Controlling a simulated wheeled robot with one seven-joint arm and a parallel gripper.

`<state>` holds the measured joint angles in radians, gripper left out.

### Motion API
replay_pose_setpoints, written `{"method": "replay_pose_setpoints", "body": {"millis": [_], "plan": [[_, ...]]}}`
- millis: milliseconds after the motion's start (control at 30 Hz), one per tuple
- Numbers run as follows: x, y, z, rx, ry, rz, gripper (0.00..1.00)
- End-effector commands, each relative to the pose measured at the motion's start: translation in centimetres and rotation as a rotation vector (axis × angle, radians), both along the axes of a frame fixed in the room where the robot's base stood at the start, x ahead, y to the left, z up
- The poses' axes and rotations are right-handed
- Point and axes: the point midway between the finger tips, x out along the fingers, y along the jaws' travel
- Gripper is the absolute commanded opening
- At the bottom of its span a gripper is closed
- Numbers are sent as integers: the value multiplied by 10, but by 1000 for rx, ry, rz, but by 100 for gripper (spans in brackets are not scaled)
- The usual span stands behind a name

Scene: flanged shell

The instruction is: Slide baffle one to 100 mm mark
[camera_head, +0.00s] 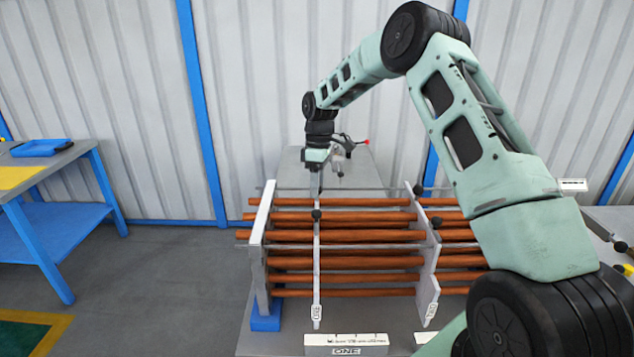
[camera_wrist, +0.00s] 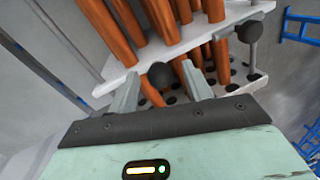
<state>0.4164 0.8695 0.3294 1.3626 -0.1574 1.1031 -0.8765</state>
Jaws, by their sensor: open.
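Baffle one appears to be the thin pale upright plate (camera_head: 317,262) left of centre in the head view, with a small tag at its foot. Copper tubes (camera_head: 370,262) run through it. A black ball knob (camera_head: 316,215) sits on its front. My gripper (camera_head: 316,187) points down at the plate's top edge. In the wrist view my gripper (camera_wrist: 160,78) is open, with a black knob (camera_wrist: 161,75) showing between its fingers; I cannot tell whether they touch it. A white scale strip (camera_head: 346,340) labelled ONE lies in front; its marks are too small to read.
A second baffle plate (camera_head: 427,270) stands to the right on the same tubes. A white end plate (camera_head: 262,235) on a blue foot (camera_head: 266,318) stands at the left. Clear tube length lies between the plates. A blue-framed table (camera_head: 50,185) is far left. My arm covers the right side.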

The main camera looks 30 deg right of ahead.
Motion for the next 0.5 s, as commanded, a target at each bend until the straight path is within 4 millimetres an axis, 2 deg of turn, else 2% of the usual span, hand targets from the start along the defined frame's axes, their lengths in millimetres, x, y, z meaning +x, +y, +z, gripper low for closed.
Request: {"method": "replay_pose_setpoints", "body": {"millis": [233,267,400,433,500], "plan": [[0,0,-1,0,0,0,50],[0,0,-1,0,0,0,44],[0,0,-1,0,0,0,5],[0,0,-1,0,0,0,0],[0,0,-1,0,0,0,0]]}}
